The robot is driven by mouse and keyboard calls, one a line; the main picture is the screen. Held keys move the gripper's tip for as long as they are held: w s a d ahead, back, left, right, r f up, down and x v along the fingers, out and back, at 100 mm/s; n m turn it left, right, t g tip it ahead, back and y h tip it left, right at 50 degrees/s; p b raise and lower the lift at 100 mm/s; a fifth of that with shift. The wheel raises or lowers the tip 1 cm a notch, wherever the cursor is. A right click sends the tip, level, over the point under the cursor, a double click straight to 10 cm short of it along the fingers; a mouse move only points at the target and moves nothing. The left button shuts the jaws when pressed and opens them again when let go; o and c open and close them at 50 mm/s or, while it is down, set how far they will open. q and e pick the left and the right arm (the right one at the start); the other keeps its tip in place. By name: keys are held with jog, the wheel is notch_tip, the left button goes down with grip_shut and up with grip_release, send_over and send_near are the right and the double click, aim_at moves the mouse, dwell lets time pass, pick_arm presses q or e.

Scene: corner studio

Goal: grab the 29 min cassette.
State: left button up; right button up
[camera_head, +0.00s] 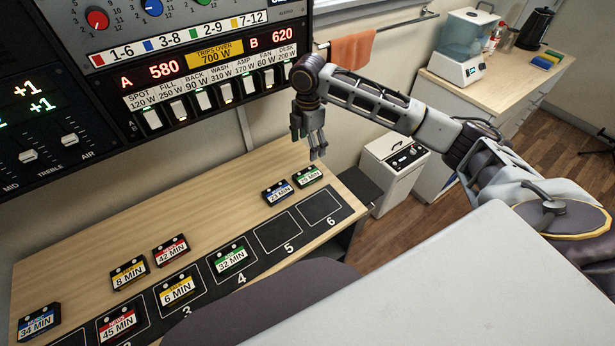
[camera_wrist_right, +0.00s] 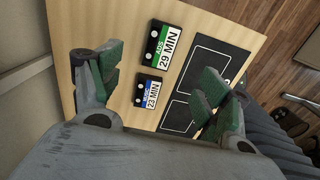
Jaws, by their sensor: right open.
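The 29 min cassette, black with a green and white label, lies on the wooden table at its far right end in the head view (camera_head: 307,176). It also shows near the top of the right wrist view (camera_wrist_right: 164,45), where its label reads 29 MIN. A blue-labelled 23 min cassette (camera_head: 277,191) lies just beside it, apart from it; it is also in the wrist view (camera_wrist_right: 149,92). My right gripper (camera_head: 316,150) hangs above the table near the 29 min cassette. Its green-padded fingers are spread and empty in the wrist view (camera_wrist_right: 155,85). My left gripper is not visible.
A black slot mat (camera_head: 262,262) runs along the table's front, with slots 5 and 6 empty. Several other cassettes, such as 32 min (camera_head: 231,258) and 42 min (camera_head: 170,251), lie to the left. A control panel (camera_head: 200,50) stands behind the table.

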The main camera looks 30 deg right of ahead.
send_over(308, 174)
notch_tip(308, 174, down, 8)
jog(key=shift+f, duration=0.15)
dwell(0.3)
jog(key=shift+a+f, duration=0.15)
jog(key=shift+f, duration=2.45)
jog(key=c, duration=1.1)
